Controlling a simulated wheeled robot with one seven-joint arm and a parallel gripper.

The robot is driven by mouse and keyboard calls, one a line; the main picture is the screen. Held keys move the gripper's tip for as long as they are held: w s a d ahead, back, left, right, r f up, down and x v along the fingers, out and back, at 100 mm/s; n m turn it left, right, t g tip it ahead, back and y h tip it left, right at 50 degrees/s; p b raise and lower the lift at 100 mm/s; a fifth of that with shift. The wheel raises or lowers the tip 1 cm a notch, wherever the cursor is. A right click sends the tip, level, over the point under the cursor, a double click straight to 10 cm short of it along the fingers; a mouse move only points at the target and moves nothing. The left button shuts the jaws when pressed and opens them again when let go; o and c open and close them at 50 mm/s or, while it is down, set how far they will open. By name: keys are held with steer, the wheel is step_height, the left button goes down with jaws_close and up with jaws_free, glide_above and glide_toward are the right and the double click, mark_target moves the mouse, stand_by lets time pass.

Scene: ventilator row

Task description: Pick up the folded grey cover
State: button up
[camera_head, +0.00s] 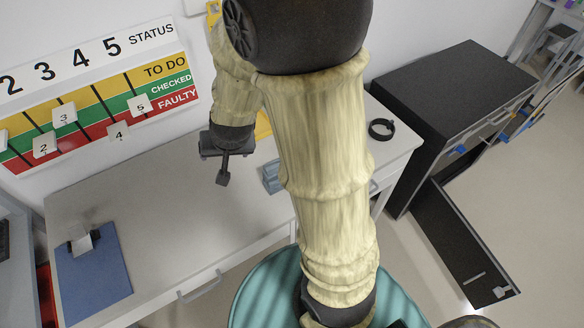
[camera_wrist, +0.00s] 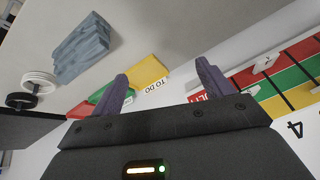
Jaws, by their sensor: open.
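The folded grey cover (camera_wrist: 82,52) is a blue-grey ridged bundle lying on the table in the upper left of the wrist view. In the head view the cover (camera_head: 271,177) shows only in part, as my arm hides its right side. My gripper (camera_head: 222,180) is above the table, to the left of the cover and apart from it. In the wrist view my gripper (camera_wrist: 163,80) has its two dark fingers wide apart with nothing held between them.
Yellow, green and red pieces (camera_wrist: 148,70) lie near the wall. A black ring (camera_head: 382,129) is at the table's right end; a white ring (camera_wrist: 38,82) shows too. A blue clipboard (camera_head: 95,285) lies left. A status board (camera_head: 95,90) is on the wall. A black cabinet (camera_head: 450,95) stands right.

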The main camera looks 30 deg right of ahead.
mark_target(271, 182)
steer(key=w+d+f+m+t+h+p, duration=0.1)
steer(key=w+f+m+h, duration=0.15)
steer(key=w+m, duration=0.2)
steer(key=w+d+f+m+h, duration=0.2)
steer(key=w+m+h, duration=0.2)
steer(key=w, duration=0.1)
steer(key=s+d+f+m+g+h+p, duration=0.1)
steer(key=s+f+m+g+h, duration=0.3)
steer(key=s, duration=0.4)
steer(key=shift+f+m+g+h, duration=0.4)
steer(key=shift+m+g+h, duration=0.35)
steer(key=shift+g+h, duration=0.4)
steer(key=shift+d, duration=0.25)
steer(key=p+x, duration=0.3)
steer(key=x, duration=0.8)
steer(key=shift+w+d+f, duration=0.15)
steer(key=shift+d, duration=0.15)
steer(key=shift+d+f, duration=0.15)
